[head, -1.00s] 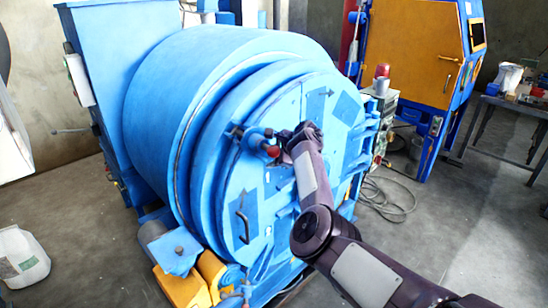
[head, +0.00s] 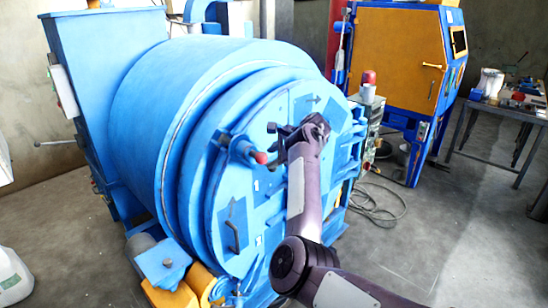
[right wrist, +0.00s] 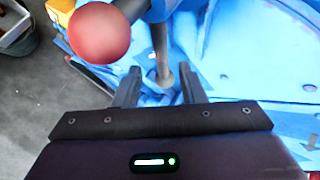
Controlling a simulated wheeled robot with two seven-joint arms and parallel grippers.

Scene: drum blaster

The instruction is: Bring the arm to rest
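The blue drum blaster (head: 190,90) fills the middle of the head view. Its round door faces me and carries a clamp handle with a red knob (head: 260,157). My right gripper (head: 279,141) is in front of the door, just right of the knob, partly hidden by its own wrist. In the right wrist view its two dark fingers (right wrist: 160,84) are apart. The red knob (right wrist: 99,33) is close by at upper left, and a metal rod (right wrist: 160,45) shows in line with the gap. I see no grip on it. My left gripper is out of view.
An orange and blue cabinet (head: 402,58) stands at the back right, with a cluttered table (head: 497,108) beside it. A control box with a red light (head: 369,78) stands right of the drum. Cables (head: 375,205) lie on the floor.

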